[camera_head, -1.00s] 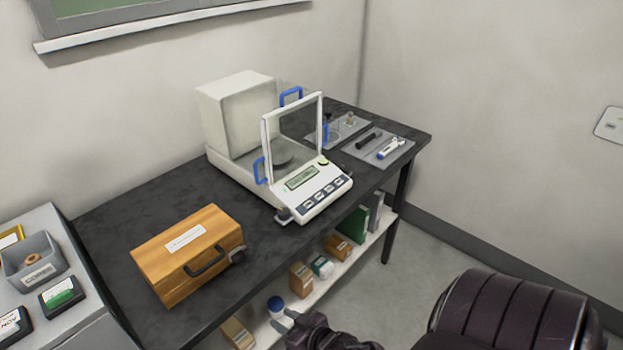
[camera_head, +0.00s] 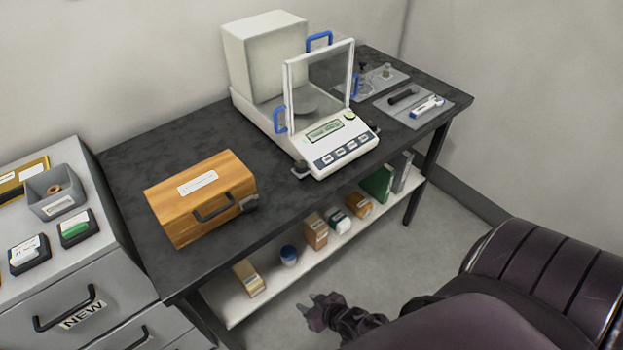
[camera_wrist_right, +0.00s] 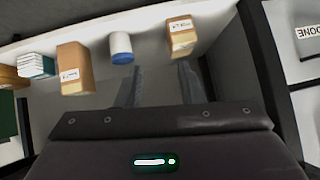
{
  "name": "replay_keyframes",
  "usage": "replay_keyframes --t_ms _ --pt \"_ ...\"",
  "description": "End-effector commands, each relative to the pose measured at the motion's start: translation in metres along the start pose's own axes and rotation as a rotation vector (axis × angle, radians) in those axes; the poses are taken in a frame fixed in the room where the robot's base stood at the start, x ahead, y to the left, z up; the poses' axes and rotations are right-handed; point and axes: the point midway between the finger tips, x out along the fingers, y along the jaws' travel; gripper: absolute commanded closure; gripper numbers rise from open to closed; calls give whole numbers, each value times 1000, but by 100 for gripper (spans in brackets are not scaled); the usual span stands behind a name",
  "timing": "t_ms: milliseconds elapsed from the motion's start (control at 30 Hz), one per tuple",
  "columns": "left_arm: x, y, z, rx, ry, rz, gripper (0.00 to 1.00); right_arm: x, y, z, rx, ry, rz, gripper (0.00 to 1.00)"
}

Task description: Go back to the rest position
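My right gripper (camera_head: 322,300) is in front of the table's lower shelf, low in the head view, with its arm at the lower right. In the right wrist view its two fingers (camera_wrist_right: 160,85) are apart with nothing between them, so it is open and empty. My left gripper is not in view. The dark table (camera_head: 130,153) carries a balance (camera_head: 345,152) with a glass-paned door and blue handles, and a closed wooden case (camera_head: 205,205).
The lower shelf (camera_head: 225,305) holds several small boxes and a blue-capped jar (camera_head: 289,255). A grey drawer cabinet (camera_head: 75,275) stands at left with a grey bin (camera_head: 55,190). Grey trays (camera_head: 445,112) with small tools lie at the table's far right.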

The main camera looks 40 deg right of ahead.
Motion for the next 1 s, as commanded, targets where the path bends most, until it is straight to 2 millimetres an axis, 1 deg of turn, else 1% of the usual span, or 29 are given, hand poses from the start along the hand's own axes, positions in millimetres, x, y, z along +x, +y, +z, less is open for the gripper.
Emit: replay_keyframes --t_ms 433,467,533,567,633,667,700,767,800,900,1000 --pt "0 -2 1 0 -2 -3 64 0 0 0 0 -1 0 65" --pt "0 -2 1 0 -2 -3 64 0 0 3 0 -7 0 65" --pt "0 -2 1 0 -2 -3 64 1 -4 17 -3 -39 -1 65" --pt "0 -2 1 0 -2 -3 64 2 -5 26 -5 -63 -1 65" --pt "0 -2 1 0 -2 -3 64 2 -11 60 -15 -143 -2 65" --pt "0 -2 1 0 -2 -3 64 0 -14 78 -22 -187 0 65" --pt "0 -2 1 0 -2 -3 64 -3 -16 105 -34 -251 2 65" --pt "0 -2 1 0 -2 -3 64 -11 -19 145 -57 -351 8 65" --pt "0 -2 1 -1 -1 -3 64 -18 -19 171 -76 -417 14 65" --pt "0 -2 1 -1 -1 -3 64 -42 -14 227 -126 -565 32 65" --pt "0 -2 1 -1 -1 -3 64 -64 -6 266 -172 -677 52 65"
